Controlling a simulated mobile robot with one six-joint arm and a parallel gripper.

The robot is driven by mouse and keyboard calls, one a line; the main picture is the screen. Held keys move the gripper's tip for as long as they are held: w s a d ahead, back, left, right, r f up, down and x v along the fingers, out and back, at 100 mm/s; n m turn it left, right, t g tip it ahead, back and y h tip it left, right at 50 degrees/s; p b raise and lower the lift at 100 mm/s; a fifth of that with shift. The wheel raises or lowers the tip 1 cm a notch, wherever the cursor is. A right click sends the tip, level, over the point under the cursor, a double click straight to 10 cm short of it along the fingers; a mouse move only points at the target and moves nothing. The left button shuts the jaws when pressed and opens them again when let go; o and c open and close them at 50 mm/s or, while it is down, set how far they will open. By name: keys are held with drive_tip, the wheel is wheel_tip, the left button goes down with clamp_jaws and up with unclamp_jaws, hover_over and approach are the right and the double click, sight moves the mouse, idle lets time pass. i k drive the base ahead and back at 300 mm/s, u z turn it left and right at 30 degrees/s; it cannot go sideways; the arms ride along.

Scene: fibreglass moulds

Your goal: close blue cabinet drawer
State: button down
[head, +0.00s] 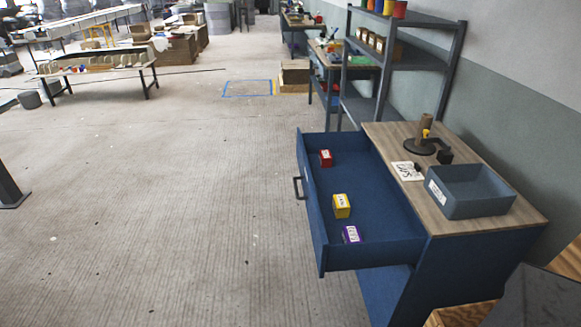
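The blue cabinet (392,290) stands at the right by the wall, with a wooden top. Its blue drawer (312,225) is pulled far out to the left. A dark handle (298,188) sits on the drawer's front. Inside the drawer lie a red box (326,158), a yellow box (341,206) and a purple and white box (351,234), spaced apart. My gripper is not in view.
On the cabinet top are a grey-blue bin (470,192), a white card (406,171) and a dark stand with a brown post (425,135). A grey shelf rack (405,60) stands behind. The floor (180,200) left of the drawer is clear.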

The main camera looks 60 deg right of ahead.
sight(392, 234)
drive_tip(key=z, duration=0.15)
drive_tip(key=i, duration=0.95)
drive_tip(key=u, duration=0.1)
